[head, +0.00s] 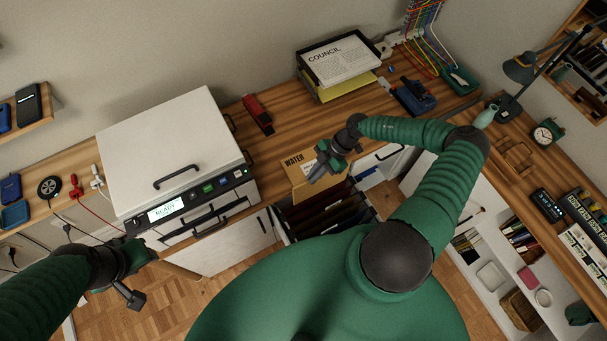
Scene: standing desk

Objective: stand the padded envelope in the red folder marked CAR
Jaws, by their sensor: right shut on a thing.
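My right gripper (320,168) is shut on the edge of a tan, flat piece (299,180) printed WATER, at the open file drawer. I cannot tell whether this tan piece is the padded envelope or a folder. The drawer (285,231) holds several dark hanging folders (322,208), with a blue one (368,179) at its right. A red folder marked CAR cannot be made out; my arm and body hide part of the drawer. My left gripper (138,277) is low at the left, in front of the cabinet, and its jaws are unclear.
On the desk are a red stapler-like tool (257,114), a tray (302,66) with a COUNCIL paper (338,60), and a blue hole punch (414,95). A lamp (520,69) stands at the right.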

